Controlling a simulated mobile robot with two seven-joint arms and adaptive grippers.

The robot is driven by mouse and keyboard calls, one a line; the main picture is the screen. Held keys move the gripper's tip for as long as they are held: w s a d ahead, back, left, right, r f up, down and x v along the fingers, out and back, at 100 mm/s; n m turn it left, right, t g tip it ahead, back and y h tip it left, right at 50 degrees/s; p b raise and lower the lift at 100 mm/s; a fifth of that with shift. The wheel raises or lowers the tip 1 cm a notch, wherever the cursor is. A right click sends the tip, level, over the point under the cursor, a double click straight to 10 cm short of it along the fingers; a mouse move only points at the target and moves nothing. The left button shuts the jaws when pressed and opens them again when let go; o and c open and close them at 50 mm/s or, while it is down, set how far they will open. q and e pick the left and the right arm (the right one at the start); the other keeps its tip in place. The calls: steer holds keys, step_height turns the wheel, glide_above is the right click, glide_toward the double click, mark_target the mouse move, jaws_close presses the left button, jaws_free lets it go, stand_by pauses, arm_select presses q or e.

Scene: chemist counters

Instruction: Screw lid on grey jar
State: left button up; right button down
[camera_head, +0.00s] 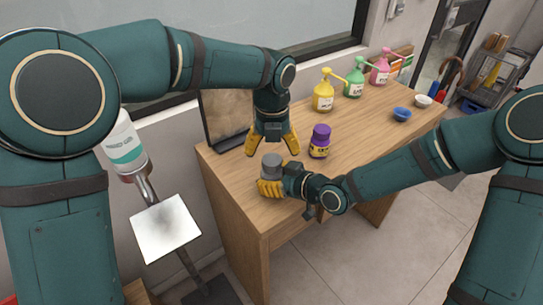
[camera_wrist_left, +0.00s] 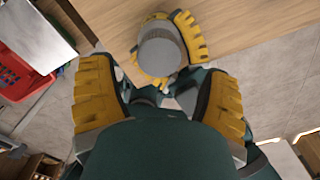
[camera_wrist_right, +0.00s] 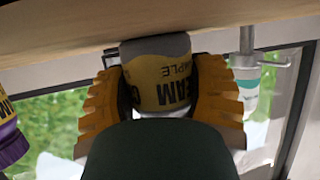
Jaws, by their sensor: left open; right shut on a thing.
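The grey jar (camera_head: 272,162) stands upright at the counter's near left end, with a yellow label that shows in the right wrist view (camera_wrist_right: 160,82). Its round grey top faces up in the left wrist view (camera_wrist_left: 162,55); I cannot tell whether that is a lid seated on it. My right gripper (camera_head: 271,187) is shut around the jar's sides, low near the counter. My left gripper (camera_head: 271,149) is open and empty, pointing down above and just behind the jar, its fingers (camera_wrist_left: 160,95) apart from it.
A purple-lidded jar (camera_head: 320,141) stands close to the right of the grey jar. Yellow (camera_head: 324,93), green (camera_head: 354,80) and pink (camera_head: 380,70) pump bottles line the back. Blue (camera_head: 402,114) and white (camera_head: 423,101) bowls sit far right. The counter's middle (camera_head: 365,130) is clear.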

arm_select(q)
steer(key=shift+r, duration=0.55)
